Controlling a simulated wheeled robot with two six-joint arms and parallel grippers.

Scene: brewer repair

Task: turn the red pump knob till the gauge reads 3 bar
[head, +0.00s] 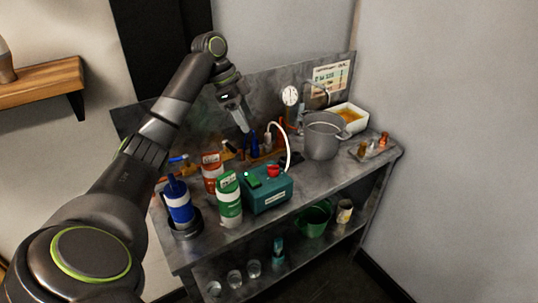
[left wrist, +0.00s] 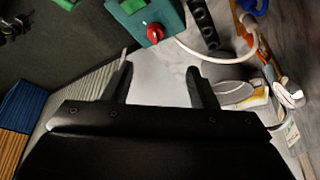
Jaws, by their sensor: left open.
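The knob also shows in the left wrist view (left wrist: 155,33), beyond my fingertips and near the top edge. The round white gauge (head: 290,95) stands at the back of the bench; its needle is too small to read. My left gripper (head: 243,124) is open and empty, in the air above the bench, up and left of the knob in the head view. Its two fingers spread apart in the left wrist view (left wrist: 159,82). My right gripper is not in view.
A white hose (head: 288,145) arches up beside the knob. Green-white (head: 229,199), red-white (head: 212,172) and blue (head: 178,202) bottles stand left of the pump. A grey pot (head: 322,138) and a white tray (head: 356,118) stand right. A lower shelf holds glasses and a green bucket (head: 313,222).

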